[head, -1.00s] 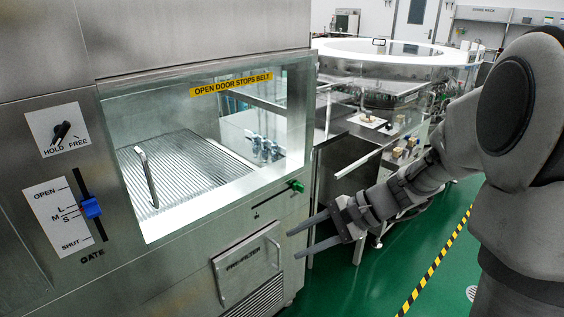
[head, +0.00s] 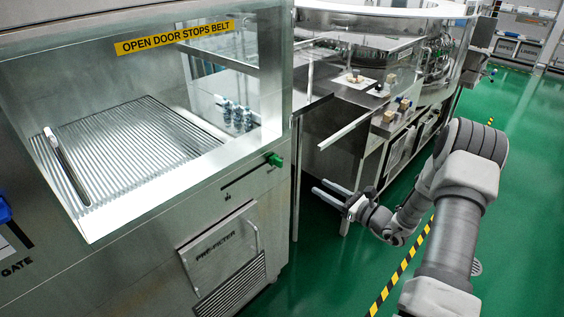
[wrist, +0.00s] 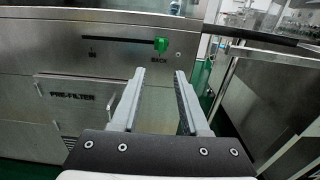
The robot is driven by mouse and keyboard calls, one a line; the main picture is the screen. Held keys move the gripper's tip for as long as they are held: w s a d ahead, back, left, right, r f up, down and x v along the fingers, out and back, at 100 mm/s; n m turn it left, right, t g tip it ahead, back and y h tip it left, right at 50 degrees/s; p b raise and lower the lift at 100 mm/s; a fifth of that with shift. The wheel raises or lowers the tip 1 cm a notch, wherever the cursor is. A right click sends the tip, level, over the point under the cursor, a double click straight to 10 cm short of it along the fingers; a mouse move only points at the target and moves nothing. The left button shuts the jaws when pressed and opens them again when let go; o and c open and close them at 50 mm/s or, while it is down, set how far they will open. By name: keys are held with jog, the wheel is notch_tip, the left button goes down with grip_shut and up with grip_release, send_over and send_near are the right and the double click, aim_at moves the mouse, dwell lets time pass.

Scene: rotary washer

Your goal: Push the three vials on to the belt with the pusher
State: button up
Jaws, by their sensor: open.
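The pusher's green knob (head: 274,160) sits at the right end of a slot in the steel front panel, below the window. The knob also shows in the wrist view (wrist: 161,45), at the slot end marked BACK; the other end is marked IN. Several small blue-grey vials (head: 238,117) stand in a cluster behind the glass, right of the ribbed belt (head: 130,150); their exact number is hard to tell. My gripper (head: 320,186) is open and empty, right of and below the knob in the head view. In the wrist view my fingers (wrist: 159,74) point toward the panel, with the knob beyond their tips.
A clear panel with a rail (head: 345,132) stands out beside the machine, close to my gripper. A pre-filter hatch (head: 218,245) is below the slot. Green floor with a striped line (head: 400,272) lies to the right.

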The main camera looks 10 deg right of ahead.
aim_at(282, 164)
jog(key=b+x, duration=0.1)
jog(key=x, duration=1.6)
jog(key=shift+w+a+f, duration=0.1)
jog(key=shift+w, duration=0.05)
jog(key=shift+c, duration=0.2)
grip_shut()
dwell(0.6)
